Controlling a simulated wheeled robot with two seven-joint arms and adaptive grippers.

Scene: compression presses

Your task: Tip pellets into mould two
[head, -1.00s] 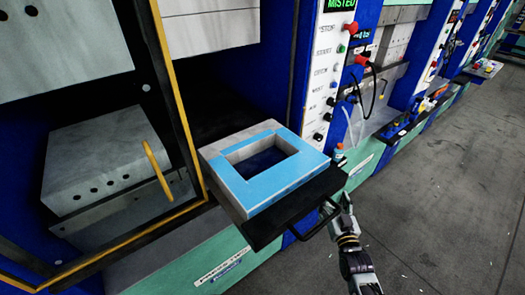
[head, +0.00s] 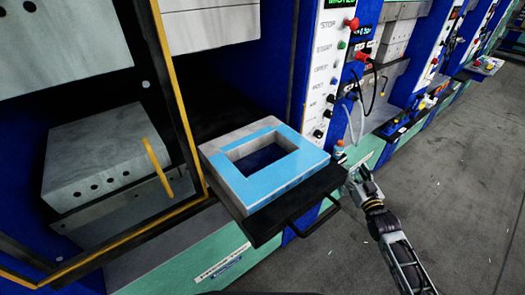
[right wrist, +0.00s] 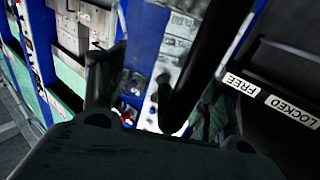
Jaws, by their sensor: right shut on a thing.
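A grey mould with a blue top and a square hollow (head: 262,160) rests on a black tray (head: 262,228) that sticks out of the open press. The hollow looks dark; I see no pellets in it. My right gripper (head: 352,178) is at the tray's right corner, beyond the tray's looped handle (head: 315,212). In the right wrist view a thick black bar (right wrist: 190,80) with a rounded end lies between its fingers, and the gripper is shut on it. The fingertips are partly hidden. My left gripper is out of view.
A yellow-framed guard (head: 178,90) borders the press at left. White FREE and LOCKED labels (right wrist: 262,95) show in the wrist view. The grey floor (head: 450,200) at right is clear.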

